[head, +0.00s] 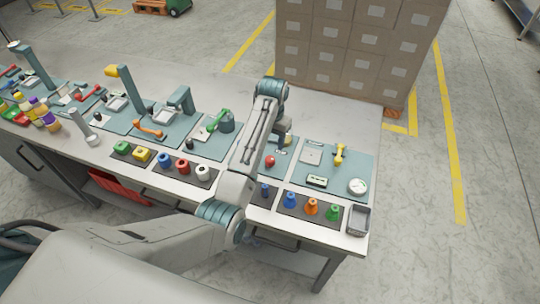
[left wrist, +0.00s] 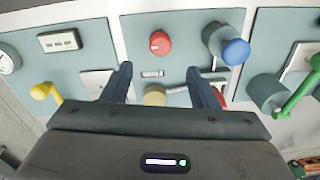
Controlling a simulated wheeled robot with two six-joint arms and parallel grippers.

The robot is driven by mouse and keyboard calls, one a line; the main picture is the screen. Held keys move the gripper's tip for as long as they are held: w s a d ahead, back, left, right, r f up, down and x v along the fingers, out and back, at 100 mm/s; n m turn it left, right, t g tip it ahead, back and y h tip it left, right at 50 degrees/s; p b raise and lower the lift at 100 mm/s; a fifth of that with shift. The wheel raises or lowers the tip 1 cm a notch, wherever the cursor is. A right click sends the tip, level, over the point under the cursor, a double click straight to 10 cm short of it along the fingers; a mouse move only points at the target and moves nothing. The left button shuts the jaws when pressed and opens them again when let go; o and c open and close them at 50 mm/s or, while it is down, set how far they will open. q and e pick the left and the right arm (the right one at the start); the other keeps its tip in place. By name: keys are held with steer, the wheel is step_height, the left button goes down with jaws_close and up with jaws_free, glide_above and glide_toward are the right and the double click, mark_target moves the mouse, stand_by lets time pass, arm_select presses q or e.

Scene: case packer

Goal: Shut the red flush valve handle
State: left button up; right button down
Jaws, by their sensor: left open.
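In the left wrist view, a thin red handle (left wrist: 177,90) lies beside a silver bar on a teal panel. My right-hand finger in that view crosses in front of it, so only parts of the red show. My left gripper (left wrist: 159,72) is open above the panel, its two dark fingers apart with nothing held between them. The red handle lies near and behind the right-hand finger; I cannot tell whether they touch. In the head view my left arm hides this spot. My right gripper is not in view.
In the left wrist view, a round red knob (left wrist: 161,43) is beyond the fingers, a blue knob (left wrist: 236,51) on a grey post is to the right, and a green lever (left wrist: 296,96) is farther right. A yellow handle (left wrist: 46,91) is at left. Stacked cartons (head: 355,50) stand behind the bench.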

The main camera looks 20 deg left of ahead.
mark_target(270, 158)
arm_select(q)
step_height(270, 158, down, 9)
steer(key=shift+a+f+p, duration=0.1)
steer(key=shift+a+p, duration=0.05)
steer(key=shift+p, duration=1.05)
steer(key=shift+c, duration=0.4)
steer(key=c, duration=0.9)
